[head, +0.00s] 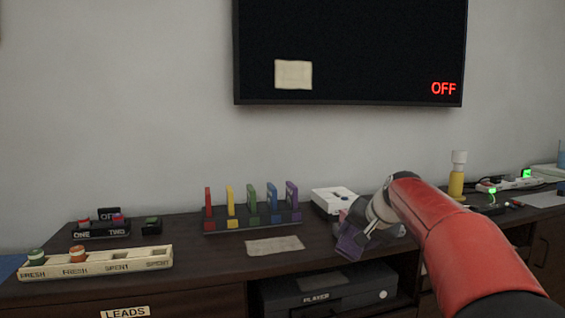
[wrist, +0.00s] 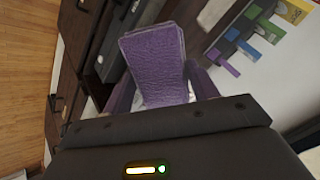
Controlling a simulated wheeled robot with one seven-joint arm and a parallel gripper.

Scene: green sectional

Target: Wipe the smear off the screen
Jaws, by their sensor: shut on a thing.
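The dark wall screen (head: 350,45) shows red "OFF" text at its lower right. A pale, roughly square patch (head: 293,75) is on its lower left; I cannot tell whether it is the smear, and no other mark shows. My gripper (head: 354,238) is over the cabinet top, well below the screen and to the right of the patch. It is shut on a purple, textured cloth-like pad (wrist: 155,58), which shows between the fingers in the wrist view. In the head view the pad is small and partly hidden by the gripper.
The dark cabinet (head: 190,262) carries a flat beige cloth (head: 274,246), a rack of coloured tabs (head: 252,222), a white box (head: 336,200), a labelled battery tray (head: 97,263) and a yellow bottle (head: 456,180). The wall between cabinet and screen is clear.

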